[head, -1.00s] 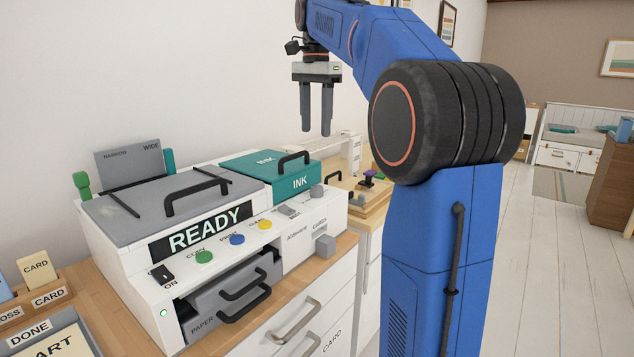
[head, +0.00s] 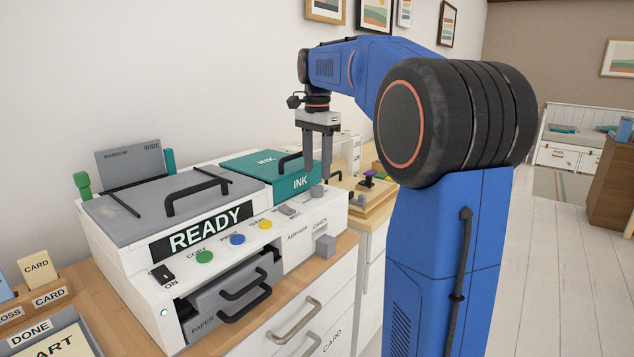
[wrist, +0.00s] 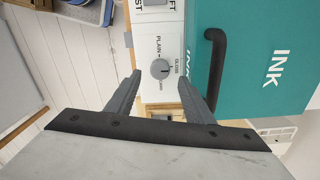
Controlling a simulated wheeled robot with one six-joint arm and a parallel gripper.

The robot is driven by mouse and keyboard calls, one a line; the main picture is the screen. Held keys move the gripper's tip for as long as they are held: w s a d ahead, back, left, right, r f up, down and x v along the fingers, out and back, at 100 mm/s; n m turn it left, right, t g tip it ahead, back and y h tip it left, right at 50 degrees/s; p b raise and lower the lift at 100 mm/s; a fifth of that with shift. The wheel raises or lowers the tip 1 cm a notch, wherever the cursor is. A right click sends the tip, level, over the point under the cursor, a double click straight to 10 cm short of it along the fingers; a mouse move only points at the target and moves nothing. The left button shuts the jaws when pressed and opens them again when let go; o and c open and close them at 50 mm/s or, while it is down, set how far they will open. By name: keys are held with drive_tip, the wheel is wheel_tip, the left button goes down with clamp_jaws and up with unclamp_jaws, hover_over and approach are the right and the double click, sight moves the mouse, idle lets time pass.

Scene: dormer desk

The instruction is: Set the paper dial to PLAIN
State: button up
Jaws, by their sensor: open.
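The paper dial (wrist: 161,69) is a round grey knob on the white top of the printer. In the wrist view the words PLAIN, GLOSS and a blurred third label stand around it. I cannot tell clearly which word its mark points to. In the head view the dial (head: 317,191) shows near the printer's right end. My gripper (head: 317,174) points down above it, open. In the wrist view the dial appears between the two fingertips (wrist: 159,76), with nothing gripped. I see no contact.
The teal ink cover (head: 270,176) with a black handle is close beside my fingers. The printer's grey lid (head: 150,203), READY display (head: 207,230) and colored buttons (head: 237,239) lie to the left.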

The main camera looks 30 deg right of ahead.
sight(317, 186)
drive_tip(key=shift+f, duration=2.45)
drive_tip(key=shift+c, duration=0.6)
drive_tip(key=c, duration=0.9)
